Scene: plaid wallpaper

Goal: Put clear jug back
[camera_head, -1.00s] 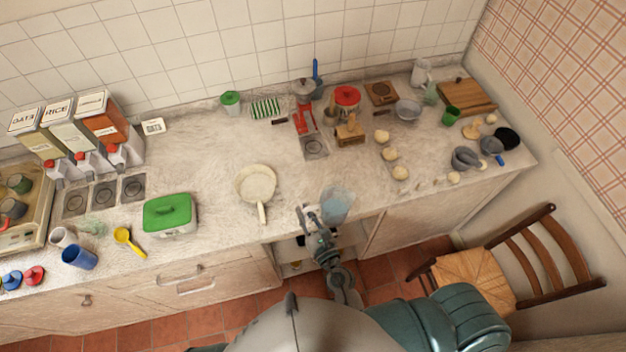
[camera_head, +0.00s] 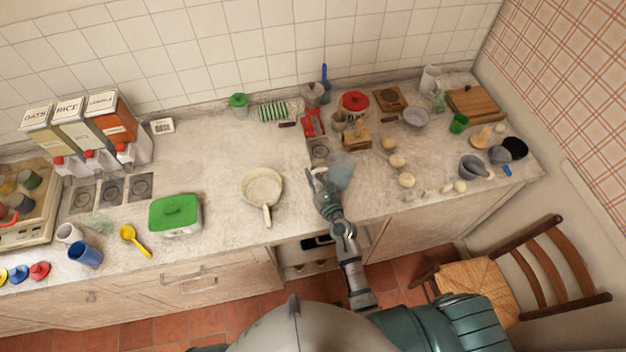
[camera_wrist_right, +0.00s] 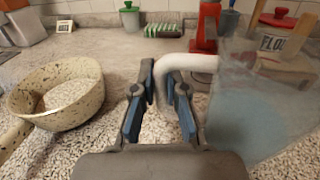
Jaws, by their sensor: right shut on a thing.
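The clear jug (camera_head: 341,177) is a see-through bluish vessel with a white handle. My right gripper (camera_head: 322,180) is shut on its handle over the front part of the counter, right of the pan. In the right wrist view the jug (camera_wrist_right: 262,115) fills the right side, and its pale curved handle (camera_wrist_right: 188,64) passes between the fingers of the gripper (camera_wrist_right: 160,95). Whether the jug's base touches the counter cannot be told. My left gripper is not in view.
A speckled pan (camera_head: 262,188) lies left of the jug. Several pale round items, such as this one (camera_head: 397,160), lie to the right.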

